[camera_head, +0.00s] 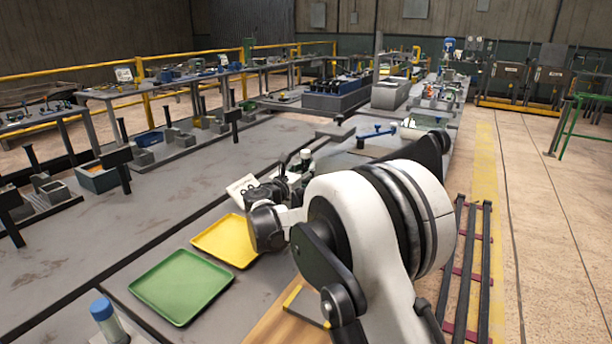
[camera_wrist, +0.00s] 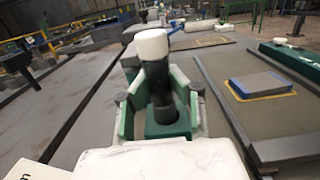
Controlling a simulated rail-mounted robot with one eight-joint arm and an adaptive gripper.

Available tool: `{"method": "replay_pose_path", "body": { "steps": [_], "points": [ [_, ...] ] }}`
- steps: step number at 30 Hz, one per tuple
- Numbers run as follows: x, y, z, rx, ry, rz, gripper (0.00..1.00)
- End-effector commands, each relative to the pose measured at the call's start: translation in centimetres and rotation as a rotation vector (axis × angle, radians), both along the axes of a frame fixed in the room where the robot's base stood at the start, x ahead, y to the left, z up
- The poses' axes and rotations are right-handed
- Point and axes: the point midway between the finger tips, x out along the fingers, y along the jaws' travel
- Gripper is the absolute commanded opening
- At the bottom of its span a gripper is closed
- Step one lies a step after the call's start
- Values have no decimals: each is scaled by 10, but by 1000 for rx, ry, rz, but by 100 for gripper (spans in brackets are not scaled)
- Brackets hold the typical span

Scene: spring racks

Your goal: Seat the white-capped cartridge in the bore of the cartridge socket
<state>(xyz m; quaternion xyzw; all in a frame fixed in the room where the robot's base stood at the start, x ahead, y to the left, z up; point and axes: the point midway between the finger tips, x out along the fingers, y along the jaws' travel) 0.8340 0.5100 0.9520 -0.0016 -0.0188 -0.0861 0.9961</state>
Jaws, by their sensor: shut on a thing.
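The white-capped cartridge (camera_wrist: 152,44) stands nearly upright in the middle of the wrist view, its dark body below the cap. My gripper (camera_wrist: 160,100) is shut on this body, with pale and green parts on both sides of it. The cartridge's lower end is partly hidden. A green block shows around its foot, but I cannot tell whether this is the socket or part of my gripper. In the head view my gripper (camera_head: 292,180) is small, beyond the yellow tray, with the white cap (camera_head: 305,154) just past it. I cannot make out the socket's bore.
A yellow tray (camera_head: 228,240) and a green tray (camera_head: 181,286) lie on the bench, near a blue-capped bottle (camera_head: 105,318). A white card (camera_head: 241,188) lies left of my gripper. A grey-and-blue block (camera_wrist: 262,84) lies at the right in the wrist view.

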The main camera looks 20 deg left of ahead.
Motion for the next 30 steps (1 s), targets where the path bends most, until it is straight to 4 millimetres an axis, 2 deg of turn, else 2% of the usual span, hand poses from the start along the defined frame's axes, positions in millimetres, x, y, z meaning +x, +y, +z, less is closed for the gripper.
{"method": "replay_pose_path", "body": {
  "steps": [1,3,10,11,15,24,30],
  "points": [
    [0,0,-10,0,0,0,0],
    [0,0,-17,0,0,-1,0],
    [0,-1,-19,-1,-1,-1,0],
    [0,-1,-19,0,0,-1,18],
    [0,-1,-18,0,0,-1,35],
    [-2,0,-18,0,0,0,35],
    [-26,5,-18,0,0,1,35]
  ]
}}
